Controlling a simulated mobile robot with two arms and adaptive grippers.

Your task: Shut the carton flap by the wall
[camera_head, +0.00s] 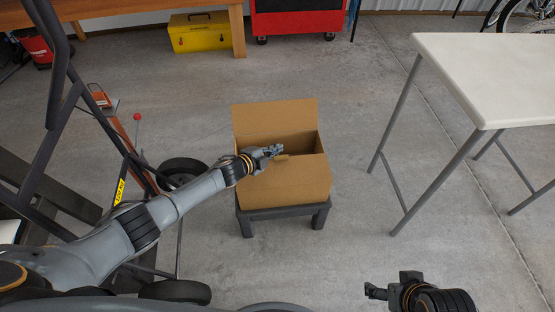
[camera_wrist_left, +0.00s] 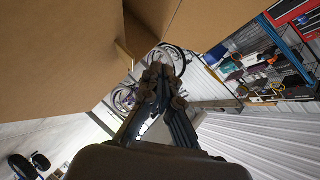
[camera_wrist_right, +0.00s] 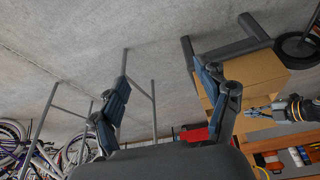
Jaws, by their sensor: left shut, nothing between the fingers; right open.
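The brown carton (camera_head: 290,188) stands on a low dark stool in the middle of the head view. Its far flap (camera_head: 275,118), on the side toward the wall, stands upright, and part of the opening shows in front of it. My left gripper (camera_head: 277,150) is shut and empty, over the carton's opening and in front of that flap; I cannot tell whether it touches cardboard. In the left wrist view, cardboard (camera_wrist_left: 60,50) fills the upper left beside the shut fingers (camera_wrist_left: 160,72). My right gripper (camera_head: 376,292) is open and empty, low at the right; its spread fingers show in the right wrist view (camera_wrist_right: 162,82).
A dark stool (camera_head: 246,222) holds the carton. A white-topped table (camera_head: 490,75) stands to the right. A hand truck (camera_head: 125,140) and dark frame are at the left. A yellow toolbox (camera_head: 200,33) is behind. The floor between carton and table is clear.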

